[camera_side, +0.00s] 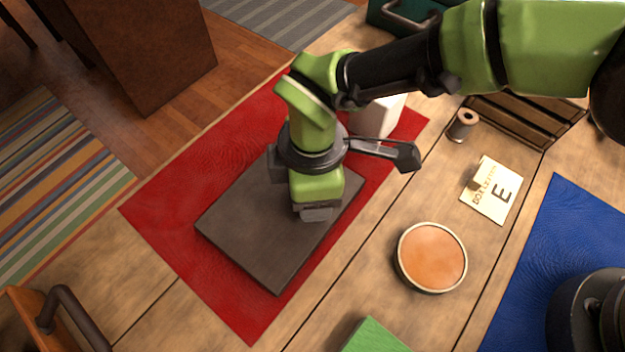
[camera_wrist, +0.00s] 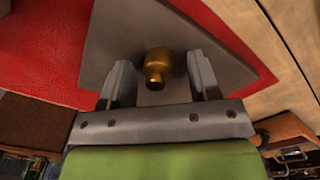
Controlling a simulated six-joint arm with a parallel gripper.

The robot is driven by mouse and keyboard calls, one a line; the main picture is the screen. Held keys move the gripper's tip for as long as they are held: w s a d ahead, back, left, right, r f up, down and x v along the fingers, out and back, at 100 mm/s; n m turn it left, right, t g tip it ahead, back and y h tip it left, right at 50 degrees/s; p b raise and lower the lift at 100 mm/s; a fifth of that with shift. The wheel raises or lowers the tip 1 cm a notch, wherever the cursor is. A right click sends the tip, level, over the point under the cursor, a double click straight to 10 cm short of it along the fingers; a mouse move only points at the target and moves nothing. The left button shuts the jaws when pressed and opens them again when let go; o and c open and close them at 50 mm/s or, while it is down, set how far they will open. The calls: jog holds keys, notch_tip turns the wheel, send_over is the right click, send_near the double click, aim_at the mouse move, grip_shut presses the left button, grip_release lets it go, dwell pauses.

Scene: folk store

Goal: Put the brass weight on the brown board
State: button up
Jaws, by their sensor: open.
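The brass weight (camera_wrist: 158,62) shows in the wrist view, a small golden cylinder with a knob, between my gripper's two parted fingers. It appears to rest on the brown board, with a gap to each finger. In the side view the weight is hidden behind my gripper (camera_side: 318,213). The brown board (camera_side: 245,230) is a dark, flat, grey-brown slab, and it also shows in the wrist view (camera_wrist: 110,35). My gripper is open, pointing down low over the right part of the board.
The board lies on a red mat (camera_side: 165,208). To the right are a round orange-topped container (camera_side: 432,258), a lettered card (camera_side: 495,200), a small spool (camera_side: 462,125) and a dark slatted rack (camera_side: 530,115). A white block (camera_side: 377,117) stands behind my gripper. A green block (camera_side: 373,338) is at the front.

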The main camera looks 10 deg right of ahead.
jog(key=shift+r, duration=0.1)
notch_tip(320, 180, up, 12)
jog(key=w+d+r+m+t+y, duration=0.25)
jog(key=d+r+m, duration=0.75)
jog(key=d+r, duration=0.7)
jog(key=s+d+m+t, duration=0.4)
jog(key=s+d+m, duration=0.8)
jog(key=d, duration=0.3)
jog(key=shift+d+f+t, duration=0.25)
jog(key=shift+d+t, duration=0.1)
